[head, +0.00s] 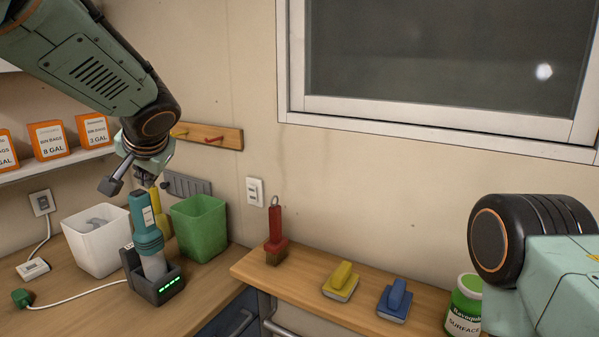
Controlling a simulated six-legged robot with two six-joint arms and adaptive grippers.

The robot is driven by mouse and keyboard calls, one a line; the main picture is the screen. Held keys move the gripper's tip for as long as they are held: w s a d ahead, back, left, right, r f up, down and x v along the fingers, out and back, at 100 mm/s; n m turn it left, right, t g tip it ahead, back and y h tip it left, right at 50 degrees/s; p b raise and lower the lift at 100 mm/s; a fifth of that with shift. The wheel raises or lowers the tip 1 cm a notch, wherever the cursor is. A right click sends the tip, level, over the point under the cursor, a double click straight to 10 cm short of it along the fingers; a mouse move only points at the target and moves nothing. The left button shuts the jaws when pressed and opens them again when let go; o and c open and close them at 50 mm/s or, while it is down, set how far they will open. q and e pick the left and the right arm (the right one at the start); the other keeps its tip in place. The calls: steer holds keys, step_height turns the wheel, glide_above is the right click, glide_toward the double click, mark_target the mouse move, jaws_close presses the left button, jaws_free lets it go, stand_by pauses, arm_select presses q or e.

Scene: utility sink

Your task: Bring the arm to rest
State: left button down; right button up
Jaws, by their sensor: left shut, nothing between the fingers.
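My left arm comes in from the upper left, and its gripper (133,178) hangs above the left counter. The left gripper is shut with nothing in it. It is just above and to the left of a teal handheld device (147,232), apart from it as far as I can tell. The device stands upright in a dark charging dock (160,284) with green lights. Part of my right arm shows at the lower right, but its gripper is out of view.
A white bin (88,247) and a green bin (203,235) flank the device. A red brush (275,235), yellow scrubber (341,281), blue scrubber (395,300) and green-lidded tub (465,305) stand on the right ledge. Orange boxes (48,140) line a shelf. A window (440,60) is above.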

arm_select(q)
steer(key=d+f+m+t+h, duration=0.1)
steer(key=d+f+m+h, duration=0.1)
steer(key=d+f+h, duration=0.45)
steer(key=s+d+f+b, duration=0.1)
steer(key=s+f, duration=0.2)
steer(key=f, duration=0.4)
steer(key=s+d+f+n+g+b, duration=0.1)
steer(key=s+f+b, duration=0.15)
steer(key=f, duration=0.45)
steer(key=s+d+f+b, duration=0.1)
steer(key=s+f, duration=0.3)
steer(key=f, duration=0.4)
steer(key=s+a+f+n+g+b, duration=0.1)
steer(key=s+f+g+b, duration=0.2)
steer(key=s+f, duration=1.1)
steer(key=s+a+f+n+g+y+b, duration=0.1)
steer(key=s+f+g+b, duration=0.3)
steer(key=s+f, duration=0.9)
steer(key=s+a+n, duration=0.1)
steer(key=s, duration=0.5)
steer(key=shift+s+a+f+b, duration=0.25)
steer(key=shift+s+f+b, duration=0.1)
steer(key=shift+f, duration=0.05)
arm_select(e)
step_height(320, 180, down, 12)
